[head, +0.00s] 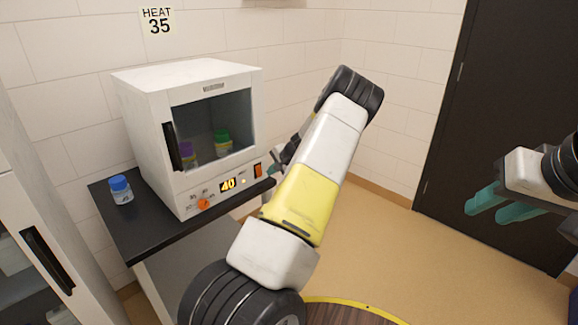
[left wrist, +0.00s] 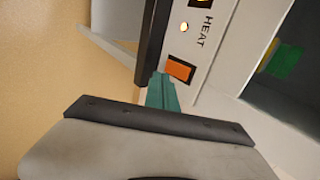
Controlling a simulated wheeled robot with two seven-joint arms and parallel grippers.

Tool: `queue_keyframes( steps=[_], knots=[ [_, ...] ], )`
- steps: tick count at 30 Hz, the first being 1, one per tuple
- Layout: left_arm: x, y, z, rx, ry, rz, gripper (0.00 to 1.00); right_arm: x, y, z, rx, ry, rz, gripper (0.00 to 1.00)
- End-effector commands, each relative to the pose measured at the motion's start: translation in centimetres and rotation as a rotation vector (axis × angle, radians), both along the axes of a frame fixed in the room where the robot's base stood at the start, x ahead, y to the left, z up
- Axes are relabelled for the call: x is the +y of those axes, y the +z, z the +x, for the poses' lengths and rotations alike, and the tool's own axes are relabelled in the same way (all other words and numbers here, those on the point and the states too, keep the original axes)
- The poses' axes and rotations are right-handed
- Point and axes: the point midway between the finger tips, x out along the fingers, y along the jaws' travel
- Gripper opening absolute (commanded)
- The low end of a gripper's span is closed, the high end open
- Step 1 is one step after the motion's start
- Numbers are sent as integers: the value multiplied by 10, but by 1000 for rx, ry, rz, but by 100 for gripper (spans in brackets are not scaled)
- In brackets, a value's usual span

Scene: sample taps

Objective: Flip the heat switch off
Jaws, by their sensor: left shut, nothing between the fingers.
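The heat switch (head: 258,170) is an orange rocker at the right end of the white oven's (head: 160,120) front panel. In the left wrist view, the switch (left wrist: 180,69) sits below the HEAT label, with a small lit lamp (left wrist: 184,27) nearby. The display (head: 228,184) reads 40. My left gripper (head: 272,168) is partly hidden behind my arm. It is shut and empty; its teal fingertips (left wrist: 162,90) are right by the switch's edge. I cannot tell whether they touch it. My right gripper (head: 495,205) is open and empty at the far right, away from the oven.
A sign (head: 157,21) on the wall reads HEAT 35. A blue-capped jar (head: 121,190) stands on the black bench (head: 150,234). Purple and green-capped (head: 222,141) jars are inside the closed oven. Floor is clear toward the dark door (head: 510,120).

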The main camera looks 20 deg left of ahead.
Motion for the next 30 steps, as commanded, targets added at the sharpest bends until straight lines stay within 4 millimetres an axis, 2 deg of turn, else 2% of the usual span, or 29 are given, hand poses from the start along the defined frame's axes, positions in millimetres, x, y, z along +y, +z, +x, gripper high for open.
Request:
queue_keyframes(
  steps=[1, 15, 21, 30],
  knots=[
    [-6, 9, 0, -5, -3, 0, 0, 0, 0, 0, 0, 0, 0, 36],
    [-54, 63, -20, -4, -3, 0, 0, 0, 0, 0, 0, 0, 0, 36],
    [-60, 71, -24, -1, -1, -1, 0, 0, 0, 0, 0, 0, 0, 36],
    [-60, 70, -24, 0, -1, 1, 0, 0, 0, 0, 0, 0, 0, 36]
  ],
)
